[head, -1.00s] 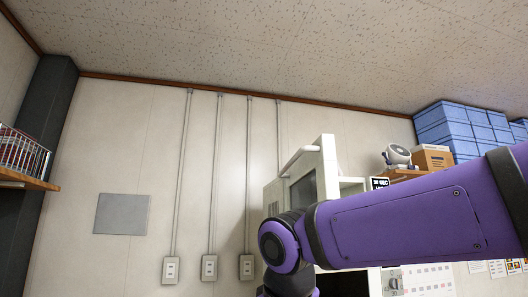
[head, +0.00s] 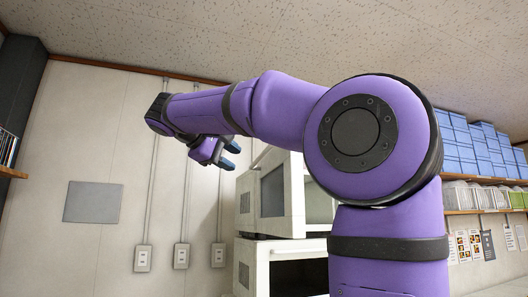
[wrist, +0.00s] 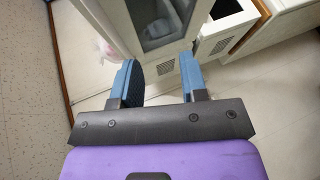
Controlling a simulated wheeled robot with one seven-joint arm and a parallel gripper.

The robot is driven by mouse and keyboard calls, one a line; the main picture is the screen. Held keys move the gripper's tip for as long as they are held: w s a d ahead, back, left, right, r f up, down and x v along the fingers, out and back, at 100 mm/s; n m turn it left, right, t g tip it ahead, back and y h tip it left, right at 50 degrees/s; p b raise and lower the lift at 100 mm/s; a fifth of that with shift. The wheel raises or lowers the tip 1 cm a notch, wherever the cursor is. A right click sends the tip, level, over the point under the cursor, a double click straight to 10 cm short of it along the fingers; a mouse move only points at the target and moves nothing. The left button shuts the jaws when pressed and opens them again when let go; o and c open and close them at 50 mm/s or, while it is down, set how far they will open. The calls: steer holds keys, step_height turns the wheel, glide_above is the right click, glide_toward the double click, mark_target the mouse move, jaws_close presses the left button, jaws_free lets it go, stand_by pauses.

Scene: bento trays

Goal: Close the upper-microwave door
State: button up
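The upper microwave (head: 245,186) is a white box stacked on a similar lower one. Its door (head: 297,185), a white panel with a dark window, appears to stand open, though my arm hides its right side. In the wrist view the windowed door panel (wrist: 118,22) lies just beyond my fingers, with a dark opening to its right. My gripper (head: 229,154) is to the upper left of the microwave. Its two blue fingers are apart and empty in the wrist view (wrist: 159,60). I cannot tell whether a finger touches the door.
The lower microwave (head: 247,252) is directly below, with a dark front. Shelves with blue boxes (head: 458,135) and clear bins (head: 470,195) are on the right. The wall at left is open, with a grey panel (head: 93,202) and several outlets.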

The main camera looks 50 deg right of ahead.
mark_target(266, 151)
step_height(266, 151, up, 6)
steer(key=d+m+g+h, duration=0.1)
steer(key=d+m+g, duration=0.1)
steer(key=g, duration=0.1)
steer(key=x, duration=1)
steer(key=shift+d+f, duration=0.1)
steer(key=shift+f, duration=0.15)
jaws_close()
